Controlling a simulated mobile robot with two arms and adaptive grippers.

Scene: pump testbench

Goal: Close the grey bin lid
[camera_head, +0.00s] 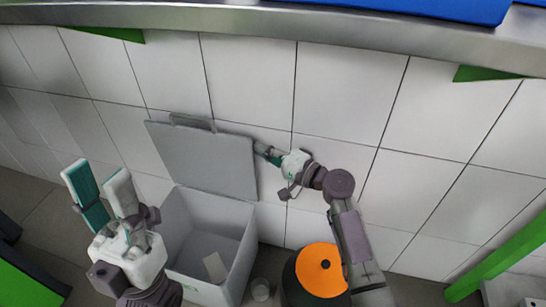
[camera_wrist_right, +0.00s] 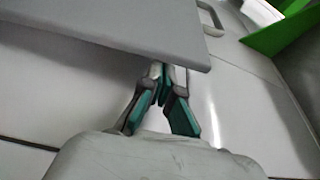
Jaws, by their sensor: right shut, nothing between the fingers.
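The grey bin (camera_head: 240,262) stands on the floor against the tiled wall. Its lid (camera_head: 203,160) is open and raised, tilted back toward the wall, with a handle (camera_head: 192,122) on its top edge. My right gripper (camera_head: 258,148) is shut and empty at the lid's right edge, near the wall. In the right wrist view the lid (camera_wrist_right: 120,28) crosses above the shut fingers (camera_wrist_right: 165,78) and hides part of their tips; I cannot tell if they touch it. My left gripper (camera_head: 96,178) is open and empty, left of the bin, fingers pointing up.
A small pale object (camera_head: 214,267) lies inside the bin. An orange-topped round container (camera_head: 318,268) stands right of the bin, below my right arm. A small white cup-like item (camera_head: 260,289) is between them. A metal counter edge (camera_head: 300,30) runs above.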

